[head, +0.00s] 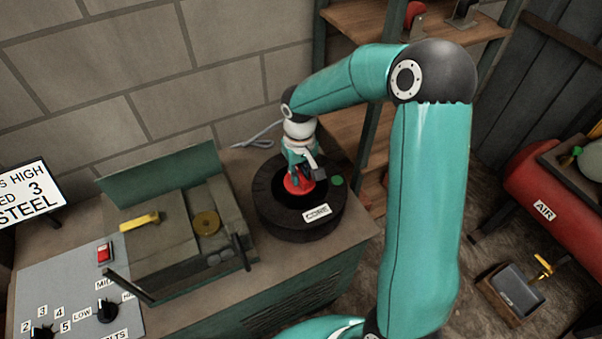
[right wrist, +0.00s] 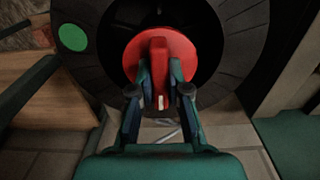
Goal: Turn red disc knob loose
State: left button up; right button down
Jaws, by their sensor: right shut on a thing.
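The red disc knob (head: 297,184) sits in the dark centre of a round black unit labelled CORE (head: 268,215). In the right wrist view the red disc knob (right wrist: 182,48) has a raised red bar across its face and a small white mark at the bar's near end. My right gripper (head: 300,175) reaches down onto the knob from above. In the right wrist view my right gripper (right wrist: 160,85) has its two fingers on either side of the raised bar, shut on it. My left gripper is in neither view.
A green round button (head: 337,181) is on the black unit's right side. To the left are a machine with a yellow handle (head: 140,221), a red switch (head: 104,252) and a grey panel with black knobs (head: 107,310). A red AIR tank (head: 545,190) stands at the right.

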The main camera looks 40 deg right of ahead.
jog(key=shift+s+f, duration=0.1)
jog(key=shift+f, duration=0.1)
jog(key=n, duration=0.2)
jog(key=shift+a+n+p, duration=0.1)
jog(key=shift+n+p, duration=0.2)
jog(key=shift+n, duration=1.2)
jog(key=shift+s, duration=0.1)
jog(key=n+p, duration=0.1)
jog(key=n, duration=0.1)
jog(key=shift+n, duration=0.3)
jog(key=shift+f+n+p, duration=0.1)
jog(key=shift+n+p, duration=0.2)
jog(key=shift+n, duration=0.8)
